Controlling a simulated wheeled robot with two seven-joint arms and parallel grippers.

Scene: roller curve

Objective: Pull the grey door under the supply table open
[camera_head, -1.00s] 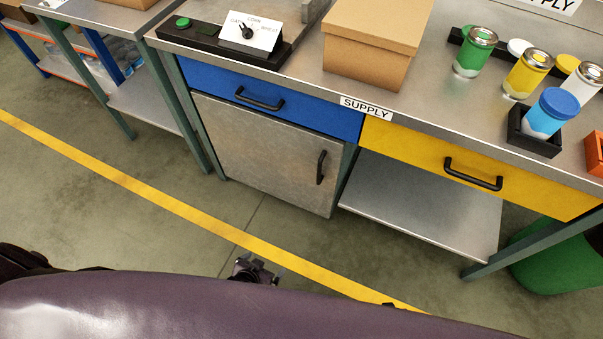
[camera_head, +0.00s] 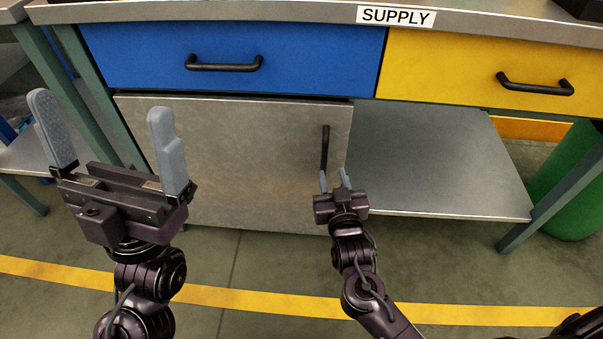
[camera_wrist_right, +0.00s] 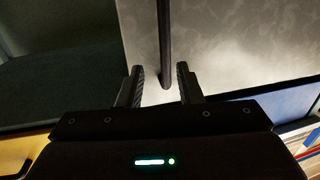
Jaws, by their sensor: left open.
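The grey door (camera_head: 240,160) hangs under the blue drawer of the supply table, with a thin dark gap along its top edge. Its black upright handle (camera_head: 325,147) is near the door's right edge. My right gripper (camera_head: 334,180) is at the handle's lower part in the head view. In the right wrist view, the handle (camera_wrist_right: 164,45) runs between the two spread fingers (camera_wrist_right: 160,80), with a gap visible on both sides. My left gripper (camera_head: 108,140) is open and empty in front of the door's left side.
Above are the blue drawer (camera_head: 290,58) and yellow drawer (camera_head: 500,65), each with a black handle. An open metal shelf (camera_head: 430,160) is right of the door. A green bin (camera_head: 570,185) stands further right. The floor in front is clear, with a yellow line (camera_head: 250,302).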

